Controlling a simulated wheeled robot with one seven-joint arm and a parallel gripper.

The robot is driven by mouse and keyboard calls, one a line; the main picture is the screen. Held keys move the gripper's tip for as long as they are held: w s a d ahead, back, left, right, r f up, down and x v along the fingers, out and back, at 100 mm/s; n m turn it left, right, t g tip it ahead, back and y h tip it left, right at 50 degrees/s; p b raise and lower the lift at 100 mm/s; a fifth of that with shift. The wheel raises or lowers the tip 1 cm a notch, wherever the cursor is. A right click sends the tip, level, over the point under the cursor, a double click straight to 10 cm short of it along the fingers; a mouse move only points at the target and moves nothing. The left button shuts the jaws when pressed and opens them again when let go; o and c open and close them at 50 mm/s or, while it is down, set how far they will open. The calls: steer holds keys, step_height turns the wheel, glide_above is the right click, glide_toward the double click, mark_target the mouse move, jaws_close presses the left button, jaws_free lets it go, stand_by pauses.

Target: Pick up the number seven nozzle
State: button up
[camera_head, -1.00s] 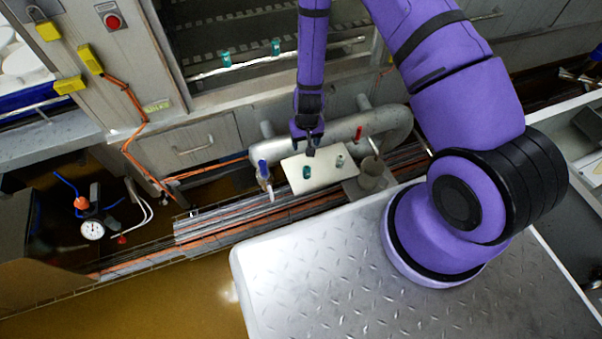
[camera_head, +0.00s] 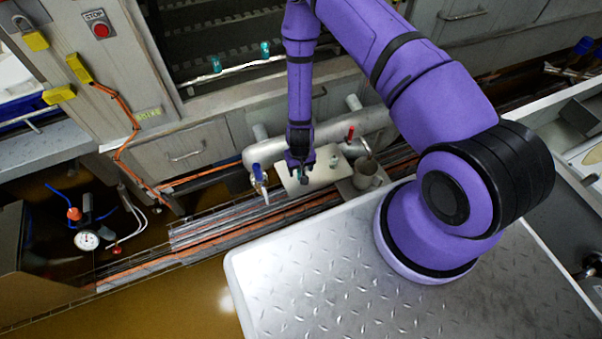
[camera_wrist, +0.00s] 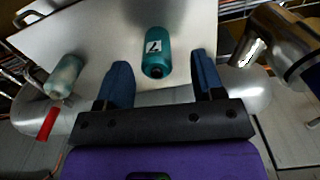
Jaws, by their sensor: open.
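The number seven nozzle (camera_wrist: 155,50) is a teal cylinder with a white label marked 7. In the wrist view it lies between and slightly beyond the two blue fingertips of my gripper (camera_wrist: 161,66). My gripper is open, with a clear gap on both sides of the nozzle and no contact visible. In the head view my gripper (camera_head: 301,170) is over the pale plate (camera_head: 322,177) and largely hides this nozzle. A paler, grey-green nozzle (camera_wrist: 65,75) stands on the plate to the left in the wrist view, outside the fingers. It also shows in the head view (camera_head: 334,161).
A blue-handled valve (camera_head: 259,178) is left of the plate, and a red-handled valve (camera_head: 350,134) is behind it to the right. A grey mug (camera_head: 367,175) stands close to the plate's right. A thick metal pipe (camera_head: 270,150) runs behind. Teal pieces (camera_head: 215,64) sit on a rail farther back.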

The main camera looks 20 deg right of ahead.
steer(key=shift+s+d+f, duration=0.1)
steer(key=shift+d+f, duration=0.05)
steer(key=shift+f, duration=1.75)
steer(key=c, duration=1)
